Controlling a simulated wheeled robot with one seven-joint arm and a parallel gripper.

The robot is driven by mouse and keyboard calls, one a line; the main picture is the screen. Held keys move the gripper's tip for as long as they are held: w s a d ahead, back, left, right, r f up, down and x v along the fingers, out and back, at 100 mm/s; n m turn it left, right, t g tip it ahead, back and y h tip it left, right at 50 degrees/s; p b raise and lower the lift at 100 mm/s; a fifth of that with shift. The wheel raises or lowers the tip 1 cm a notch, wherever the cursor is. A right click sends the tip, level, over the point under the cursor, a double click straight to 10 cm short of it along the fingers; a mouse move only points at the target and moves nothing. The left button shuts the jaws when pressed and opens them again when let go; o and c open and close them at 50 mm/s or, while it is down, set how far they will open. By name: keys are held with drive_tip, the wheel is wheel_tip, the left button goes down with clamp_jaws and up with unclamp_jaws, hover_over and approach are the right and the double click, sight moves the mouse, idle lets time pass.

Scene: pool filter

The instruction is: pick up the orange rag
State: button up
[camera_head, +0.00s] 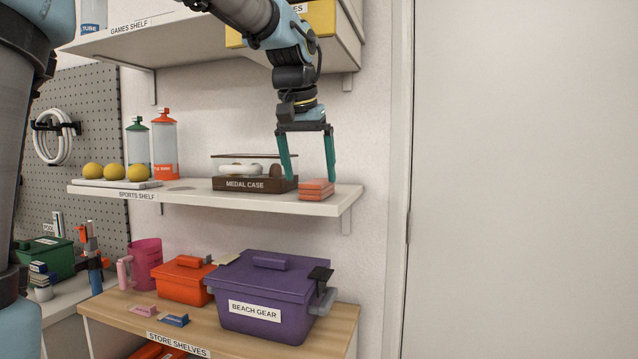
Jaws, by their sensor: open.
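The orange rag (317,189) is a small folded stack at the right end of the sports shelf (240,200), just right of the medal case. My gripper (308,180) points down with its two green fingers apart. In the picture the fingertips lie around and just above the rag, the right one by its right side and the left one by the medal case's right end. I cannot tell whether either finger touches the rag. Nothing is held between the fingers.
The medal case (245,184) stands close to the left finger. Bottles (164,148) and yellow balls (138,173) are further left. The games shelf (165,38) is above. A purple beach gear box (265,295) stands below. The right side is plain wall or door.

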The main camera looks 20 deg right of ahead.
sight(317, 181)
drive_tip(key=w+d+p, duration=0.1)
drive_tip(key=w+d, duration=0.2)
drive_tip(key=shift+w+r+p, duration=0.1)
drive_tip(key=shift+p, duration=0.3)
drive_tip(key=shift+w+f, duration=0.1)
drive_tip(key=shift+f, duration=0.8)
drive_tip(key=shift+w+d+f, duration=0.2)
drive_tip(key=shift+d+f, duration=0.05)
drive_tip(key=shift+f, duration=0.35)
drive_tip(key=shift+c, duration=0.2)
drive_tip(key=c, duration=1.4)
drive_tip(key=shift+r, duration=0.1)
drive_tip(key=shift+r+b, duration=0.35)
drive_tip(key=shift+r, duration=0.25)
drive_tip(key=s+a+b, duration=0.5)
drive_tip(key=s+a, duration=0.7)
drive_tip(key=s, duration=0.1)
drive_tip(key=shift+a, duration=0.15)
